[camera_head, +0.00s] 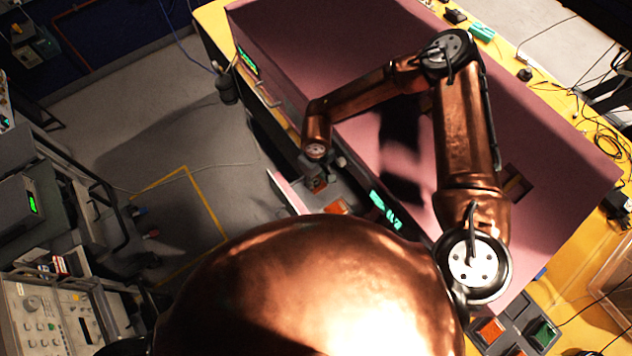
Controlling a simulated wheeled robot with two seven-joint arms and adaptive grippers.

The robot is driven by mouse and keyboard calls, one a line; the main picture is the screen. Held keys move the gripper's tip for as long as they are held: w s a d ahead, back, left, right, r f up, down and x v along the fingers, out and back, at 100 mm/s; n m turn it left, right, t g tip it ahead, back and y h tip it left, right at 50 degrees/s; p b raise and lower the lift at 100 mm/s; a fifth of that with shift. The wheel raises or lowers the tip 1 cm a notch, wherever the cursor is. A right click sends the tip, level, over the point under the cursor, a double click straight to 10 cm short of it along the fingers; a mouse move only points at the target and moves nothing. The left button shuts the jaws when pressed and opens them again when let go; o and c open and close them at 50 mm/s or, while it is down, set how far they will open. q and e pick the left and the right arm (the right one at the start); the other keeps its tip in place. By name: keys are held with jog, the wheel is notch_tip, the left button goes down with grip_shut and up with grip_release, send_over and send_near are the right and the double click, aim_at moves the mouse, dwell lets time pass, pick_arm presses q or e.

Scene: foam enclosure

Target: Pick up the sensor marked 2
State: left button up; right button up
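No label 2 can be read on any object, so I cannot tell which thing is the sensor marked 2. An orange block (337,207) lies at the near left side of the pink foam enclosure (320,50), partly hidden by my copper body. My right gripper (315,185) hangs just up and left of that block, pointing down. It is small and dark, and whether its fingers are open or hold anything cannot be made out. My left gripper is not in view.
The enclosure stands on a yellow table (213,20); a square opening (516,184) is in its top. Dark trays with orange (489,330) and green (543,333) blocks lie at lower right. Instruments (42,315) stand at left.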

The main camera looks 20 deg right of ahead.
grip_shut()
